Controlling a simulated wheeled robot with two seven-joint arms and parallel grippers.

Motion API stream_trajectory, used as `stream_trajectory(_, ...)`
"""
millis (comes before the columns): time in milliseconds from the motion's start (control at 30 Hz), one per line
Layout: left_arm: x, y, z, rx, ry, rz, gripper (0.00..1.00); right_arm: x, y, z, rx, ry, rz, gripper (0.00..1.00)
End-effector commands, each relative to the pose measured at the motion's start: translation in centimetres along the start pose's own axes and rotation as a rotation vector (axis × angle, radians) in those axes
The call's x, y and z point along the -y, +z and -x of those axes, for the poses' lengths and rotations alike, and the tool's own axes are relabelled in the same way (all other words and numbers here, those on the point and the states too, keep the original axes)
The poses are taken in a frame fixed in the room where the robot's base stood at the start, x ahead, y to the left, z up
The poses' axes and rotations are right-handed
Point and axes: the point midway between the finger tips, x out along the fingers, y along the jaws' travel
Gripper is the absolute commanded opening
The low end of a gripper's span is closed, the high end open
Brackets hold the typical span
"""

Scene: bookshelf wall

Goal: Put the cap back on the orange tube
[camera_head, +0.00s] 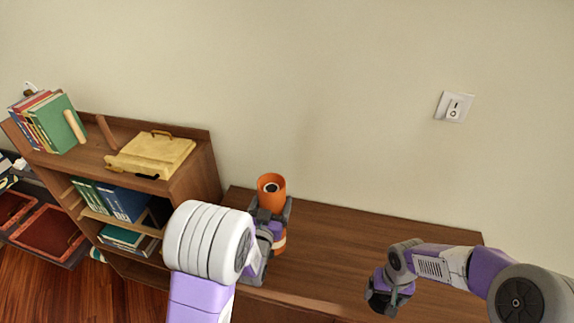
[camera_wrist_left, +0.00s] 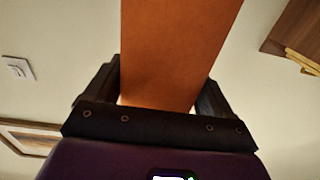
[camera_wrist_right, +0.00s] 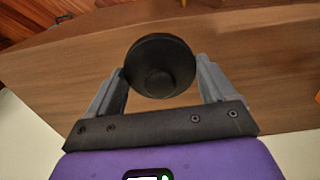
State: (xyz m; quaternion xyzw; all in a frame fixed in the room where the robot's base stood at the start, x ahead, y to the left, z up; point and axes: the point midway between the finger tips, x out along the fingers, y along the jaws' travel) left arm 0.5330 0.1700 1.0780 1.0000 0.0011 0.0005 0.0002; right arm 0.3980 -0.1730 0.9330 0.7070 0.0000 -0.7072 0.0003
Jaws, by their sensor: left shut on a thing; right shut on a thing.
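The orange tube (camera_head: 271,190) is upright above the wooden surface, its open top facing up with a dark opening. My left gripper (camera_head: 270,212) is shut around the tube's body; in the left wrist view the tube (camera_wrist_left: 172,50) fills the space between the fingers. My right gripper (camera_head: 383,300) is lower and to the right, apart from the tube. In the right wrist view it is shut on a round black cap (camera_wrist_right: 160,66), held between its fingertips. In the head view the cap is mostly hidden by the gripper.
A low wooden cabinet top (camera_head: 350,235) stretches along the wall, mostly clear. A light switch (camera_head: 454,107) is on the wall.

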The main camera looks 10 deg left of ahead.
Motion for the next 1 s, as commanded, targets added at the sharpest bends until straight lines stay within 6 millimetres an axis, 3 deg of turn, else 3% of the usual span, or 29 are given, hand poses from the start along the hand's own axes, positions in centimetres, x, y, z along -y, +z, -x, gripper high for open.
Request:
stream_trajectory(600,-14.6,0.0,3.3,-0.002,0.007,0.001,0.24,0.0,0.0,0.0,0.000,0.000,0.000,0.55)
stream_trajectory(800,-16.7,-0.1,3.8,-0.003,0.003,0.001,0.24,0.0,0.0,0.0,0.000,0.000,-0.001,0.55)
stream_trajectory(1000,-17.0,-0.1,3.8,-0.002,0.002,0.000,0.24,0.0,0.0,0.0,0.000,0.000,0.000,0.55)
